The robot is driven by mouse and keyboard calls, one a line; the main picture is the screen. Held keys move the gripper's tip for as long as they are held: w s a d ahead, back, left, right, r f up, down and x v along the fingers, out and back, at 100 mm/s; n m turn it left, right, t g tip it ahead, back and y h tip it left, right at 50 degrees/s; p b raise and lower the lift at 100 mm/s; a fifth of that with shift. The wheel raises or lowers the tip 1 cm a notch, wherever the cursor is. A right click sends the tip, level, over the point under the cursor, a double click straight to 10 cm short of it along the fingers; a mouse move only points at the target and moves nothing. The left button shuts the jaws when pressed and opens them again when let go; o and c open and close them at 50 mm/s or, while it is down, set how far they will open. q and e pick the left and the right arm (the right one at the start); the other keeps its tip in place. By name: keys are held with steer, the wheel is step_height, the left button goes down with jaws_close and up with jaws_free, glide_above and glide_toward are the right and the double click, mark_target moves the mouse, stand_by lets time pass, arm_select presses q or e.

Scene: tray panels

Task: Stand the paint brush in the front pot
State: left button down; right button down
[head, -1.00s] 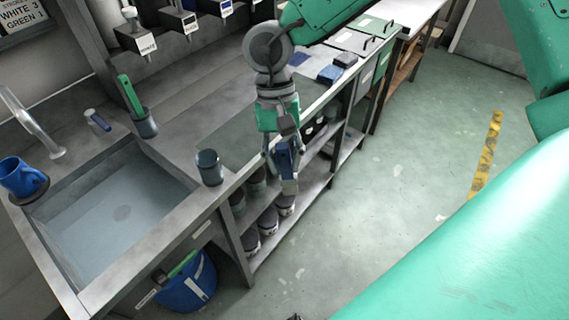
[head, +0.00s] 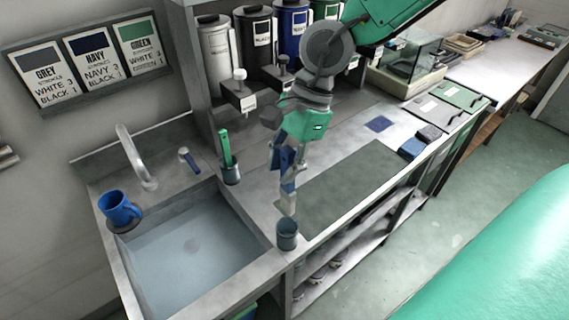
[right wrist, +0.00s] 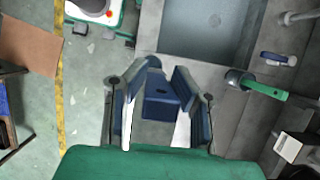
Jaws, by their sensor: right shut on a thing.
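The paint brush (head: 288,204) hangs nearly upright with its pale end down and a blue part above. My right gripper (head: 288,166) is shut on it. In the right wrist view the blue brush (right wrist: 161,98) shows between the fingers (right wrist: 160,92). The front pot (head: 287,236), a small dark grey cup, stands at the counter's front edge by the sink corner. In the head view the brush's lower end appears just above the pot's rim, apart from it; the depth between them is hard to tell. My left gripper is out of view.
A second pot (head: 232,176) behind holds a green-handled brush (head: 225,148). The sink (head: 195,248) with a blue mug (head: 118,208) lies left. Dispenser taps (head: 239,92) stand behind the arm. A dark mat (head: 345,190) and blue sponge (head: 411,148) lie right.

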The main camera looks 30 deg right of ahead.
mark_target(284, 204)
steer(key=shift+w+a+f+b, duration=0.1)
steer(key=shift+a+f+b, duration=0.1)
steer(key=shift+f+b, duration=0.9)
steer(key=f+b, duration=0.3)
steer(key=shift+d+f, duration=0.1)
steer(key=shift+d, duration=0.3)
steer(key=shift+d+b+x, duration=0.15)
steer(key=shift+b+x, duration=0.15)
steer(key=shift+x, duration=0.45)
steer(key=shift+d+b+x, duration=0.15)
steer(key=shift+b+x, duration=0.15)
steer(key=shift+x, duration=0.45)
steer(key=shift+d+f+b, duration=0.2)
steer(key=shift+f+b, duration=0.25)
steer(key=shift+f, duration=1.15)
steer(key=shift+a, duration=0.1)
steer(key=c, duration=1.2)
jaws_free()
